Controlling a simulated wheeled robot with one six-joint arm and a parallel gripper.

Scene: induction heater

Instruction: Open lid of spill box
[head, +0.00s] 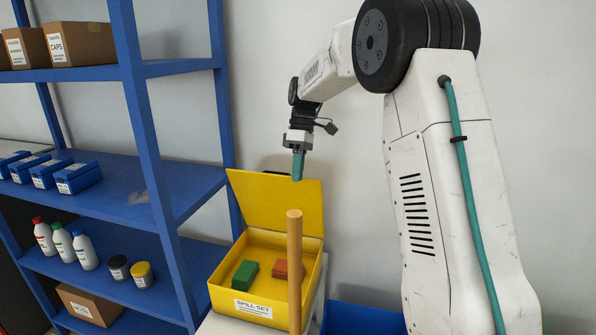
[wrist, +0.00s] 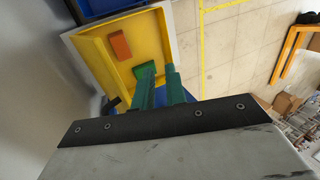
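The yellow spill box (head: 226,297) stands on a pale surface in the head view, with a "SPILL SET" label on its front. Its lid (head: 262,200) stands raised at the back, tilted rearward, so the box is open. A green block (head: 245,275) and an orange-red block (head: 281,269) lie inside. My gripper (head: 298,172), with teal fingers, is above the box, pointing down, its tips overlapping the lid's upper edge in the picture. Contact cannot be told. In the wrist view, the fingers (wrist: 160,82) are apart with nothing between them, and the open box (wrist: 92,50) lies beyond.
A wooden pole (head: 294,262) stands upright in front of the box. A blue shelf rack (head: 150,130) with bottles, blue bins and cartons is on the left. A blue container (head: 362,320) is low at the right. The wall is close behind.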

